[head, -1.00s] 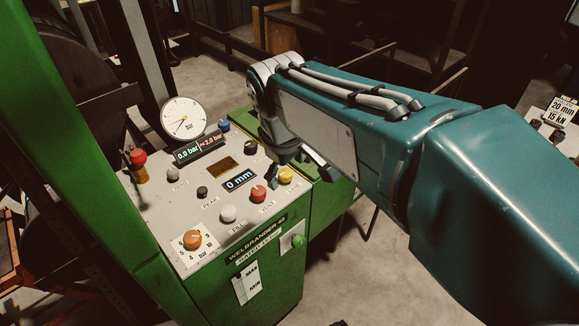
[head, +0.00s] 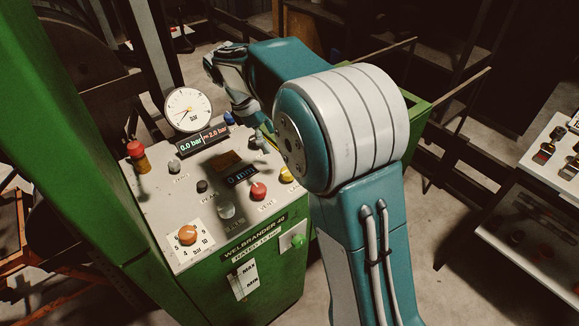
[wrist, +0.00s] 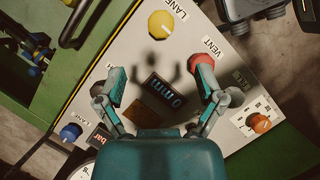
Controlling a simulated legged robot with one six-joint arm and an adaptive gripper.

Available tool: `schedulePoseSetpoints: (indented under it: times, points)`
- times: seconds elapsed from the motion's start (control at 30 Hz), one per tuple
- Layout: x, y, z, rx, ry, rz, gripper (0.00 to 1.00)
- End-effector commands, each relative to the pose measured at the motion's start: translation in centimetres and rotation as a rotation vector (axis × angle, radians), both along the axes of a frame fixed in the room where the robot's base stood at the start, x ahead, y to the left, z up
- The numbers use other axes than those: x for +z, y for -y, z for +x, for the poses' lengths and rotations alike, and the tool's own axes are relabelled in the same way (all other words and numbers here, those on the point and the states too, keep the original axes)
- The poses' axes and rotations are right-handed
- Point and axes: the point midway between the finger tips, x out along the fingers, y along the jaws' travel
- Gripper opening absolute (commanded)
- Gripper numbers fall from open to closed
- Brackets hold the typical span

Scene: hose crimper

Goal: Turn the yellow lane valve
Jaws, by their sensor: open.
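The yellow lane valve (wrist: 161,24) is a round knob on the pale panel, beside the word LANE, at the top of the wrist view. In the head view the yellow knob (head: 286,174) shows at the panel's right edge, partly covered by my arm. My gripper (wrist: 158,80) is open and empty over the panel, its fingers spread on either side of the "0 mm" display (wrist: 164,92). The yellow knob lies beyond the fingertips, apart from them. In the head view my gripper (head: 258,136) is partly hidden behind my arm.
The red VENT knob (wrist: 204,62) appears close to the right finger in the wrist view. A blue knob (wrist: 70,132), an orange dial (head: 187,235), a white gauge (head: 188,110) and a red-topped button (head: 136,149) also stand on the panel. A green post (head: 60,120) rises at left.

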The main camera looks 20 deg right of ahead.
Motion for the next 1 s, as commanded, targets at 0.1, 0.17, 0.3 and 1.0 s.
schedulePoseSetpoints:
  times: [0.1, 0.17, 0.3, 1.0]
  points:
    - [-0.8, 0.3, -0.2, 0.0, -0.003, -0.001, 0.87]
    - [-1.7, 0.7, -0.3, -0.001, -0.003, -0.001, 0.87]
    - [-4.0, 1.6, -0.7, -0.003, -0.004, -0.002, 0.87]
    - [-9.9, 3.8, -1.6, -0.001, 0.002, 0.0, 0.87]
